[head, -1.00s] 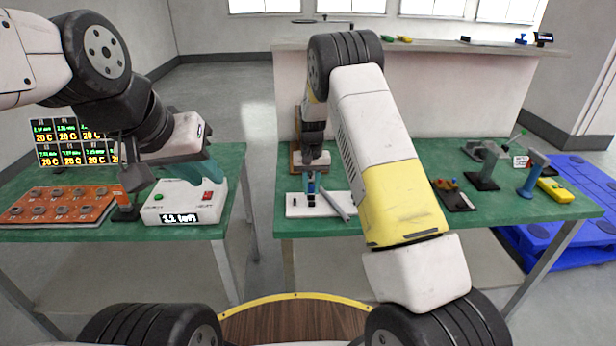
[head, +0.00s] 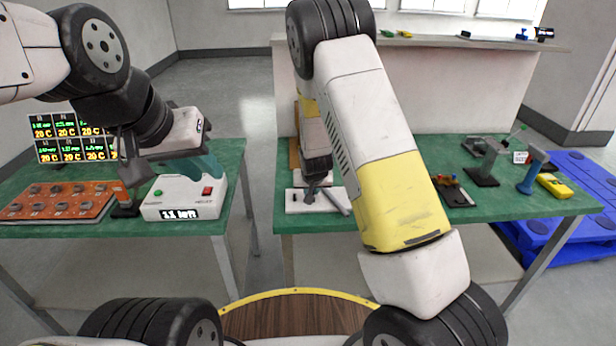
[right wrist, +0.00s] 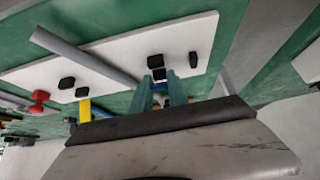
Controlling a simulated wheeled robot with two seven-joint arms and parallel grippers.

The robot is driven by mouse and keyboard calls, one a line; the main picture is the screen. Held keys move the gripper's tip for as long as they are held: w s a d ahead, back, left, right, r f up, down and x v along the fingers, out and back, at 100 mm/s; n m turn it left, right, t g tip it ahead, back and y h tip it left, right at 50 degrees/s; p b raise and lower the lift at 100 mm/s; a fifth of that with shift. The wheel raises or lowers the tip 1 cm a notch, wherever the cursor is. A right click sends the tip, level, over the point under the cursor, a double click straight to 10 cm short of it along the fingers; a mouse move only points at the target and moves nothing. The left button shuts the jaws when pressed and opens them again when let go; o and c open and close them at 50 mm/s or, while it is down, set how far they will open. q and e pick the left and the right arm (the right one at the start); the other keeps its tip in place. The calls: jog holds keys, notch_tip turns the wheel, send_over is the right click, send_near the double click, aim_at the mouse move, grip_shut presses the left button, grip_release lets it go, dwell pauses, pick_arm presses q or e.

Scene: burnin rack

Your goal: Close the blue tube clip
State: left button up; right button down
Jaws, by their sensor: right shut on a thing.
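My right gripper (head: 313,188) is over the white plate (head: 294,202) on the green table in the head view. It covers most of the blue tube clip there. In the right wrist view the teal fingertips of my right gripper (right wrist: 168,90) are close together at the plate's edge, beside small black blocks. The jaws are shut on the clip, of which only a little blue (right wrist: 158,98) shows between them. Whether the clip is latched is hidden. My left gripper (head: 203,168) hangs over the white control box at the left; its finger gap is not clear.
A grey tube (right wrist: 85,58) lies across the plate. The white control box (head: 180,198) and an orange socket board (head: 60,200) stand on the left table. Right of the plate are a small dark tray (head: 453,190), a grey stand (head: 484,165) and a yellow meter (head: 555,185).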

dwell(0.5)
jog(key=c, duration=1.3)
grip_release()
jog(key=shift+v, duration=3.9)
jog(key=shift+s+f, duration=0.1)
